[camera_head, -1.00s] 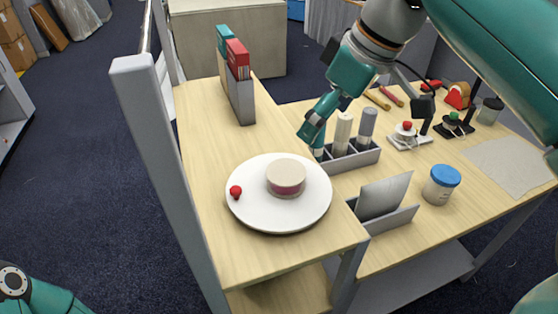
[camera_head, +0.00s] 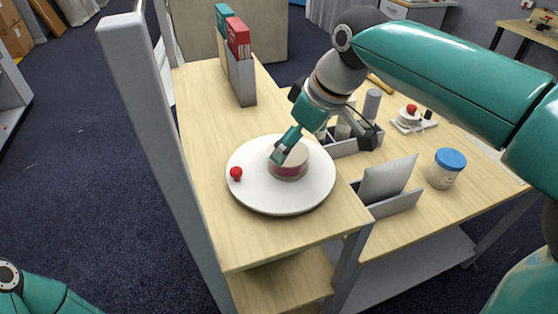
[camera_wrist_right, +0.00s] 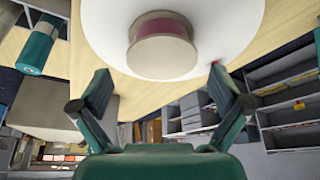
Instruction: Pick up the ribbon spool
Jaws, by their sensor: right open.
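The ribbon spool (camera_head: 288,164), a short beige drum with a dark pink band, sits on a round white plate (camera_head: 255,198) on the raised wooden shelf. My right gripper (camera_head: 277,155) is over the spool's left part in the head view and hides some of its top. In the right wrist view the spool (camera_wrist_right: 162,47) lies beyond and between the two spread fingertips of my right gripper (camera_wrist_right: 160,103); the jaws are open and empty. My left gripper is not in view; only a bit of my left arm shows at bottom left.
A red ball (camera_head: 236,173) is on the plate's left side. A grey file holder (camera_head: 243,82) with red and teal folders stands behind. A grey post (camera_head: 160,150) rises at the left. A blue-lidded jar (camera_head: 447,168) and a grey holder (camera_head: 392,200) are at the right.

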